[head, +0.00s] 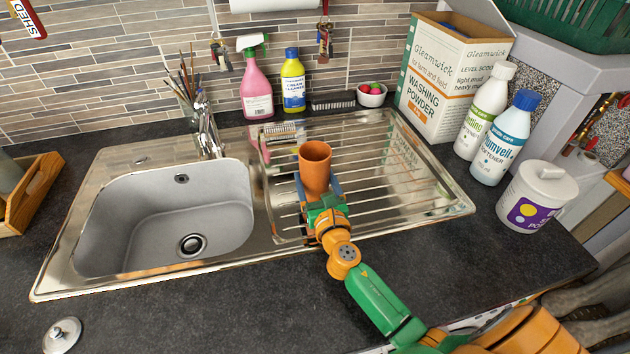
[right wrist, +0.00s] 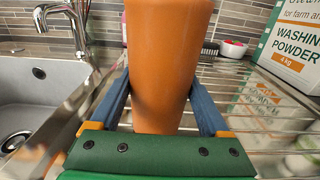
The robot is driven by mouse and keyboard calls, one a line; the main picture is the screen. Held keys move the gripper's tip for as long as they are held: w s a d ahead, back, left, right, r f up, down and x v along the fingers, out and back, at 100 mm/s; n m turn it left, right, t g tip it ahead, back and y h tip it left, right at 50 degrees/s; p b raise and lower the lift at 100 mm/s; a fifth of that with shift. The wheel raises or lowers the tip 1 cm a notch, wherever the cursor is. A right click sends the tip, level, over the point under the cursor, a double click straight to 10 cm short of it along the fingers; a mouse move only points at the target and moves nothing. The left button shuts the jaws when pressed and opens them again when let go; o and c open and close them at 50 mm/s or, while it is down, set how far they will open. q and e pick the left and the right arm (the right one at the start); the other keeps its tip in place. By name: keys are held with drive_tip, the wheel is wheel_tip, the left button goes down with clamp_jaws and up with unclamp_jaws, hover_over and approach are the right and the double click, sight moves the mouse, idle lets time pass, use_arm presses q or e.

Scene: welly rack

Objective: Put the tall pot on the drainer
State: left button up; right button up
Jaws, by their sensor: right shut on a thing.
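The tall pot (head: 315,168) is a terracotta-orange, upright, tapered pot over the left part of the ribbed metal drainer (head: 420,190). My right gripper (head: 318,188) is shut on it, one blue finger on each side. In the right wrist view the pot (right wrist: 166,65) fills the middle between the fingers of my right gripper (right wrist: 165,100). The pot's base is hidden behind the gripper, so I cannot tell whether it touches the drainer. My left gripper is not in view.
The sink basin (head: 170,220) and tap (head: 207,130) are left of the pot. A pink spray bottle (head: 256,90), yellow bottle (head: 293,82), brush (head: 333,101) and small bowl (head: 371,96) stand behind. A washing powder box (head: 445,85) stands back right. The drainer's right side is clear.

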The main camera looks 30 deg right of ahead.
drive_tip(key=shift+f, duration=0.1)
drive_tip(key=o, duration=1.2)
drive_tip(key=shift+o, duration=1.1)
drive_tip(key=shift+s+r, duration=0.1)
drive_tip(key=shift+r, duration=0.2)
drive_tip(key=v, duration=0.5)
drive_tip(key=b+v, duration=0.1)
drive_tip(key=v, duration=0.5)
drive_tip(key=shift+s+a+f+b, duration=0.15)
drive_tip(key=shift+s+f+b, duration=0.1)
drive_tip(key=shift+s+b, duration=0.05)
drive_tip(key=shift+s+r, duration=0.1)
drive_tip(key=shift+s, duration=0.05)
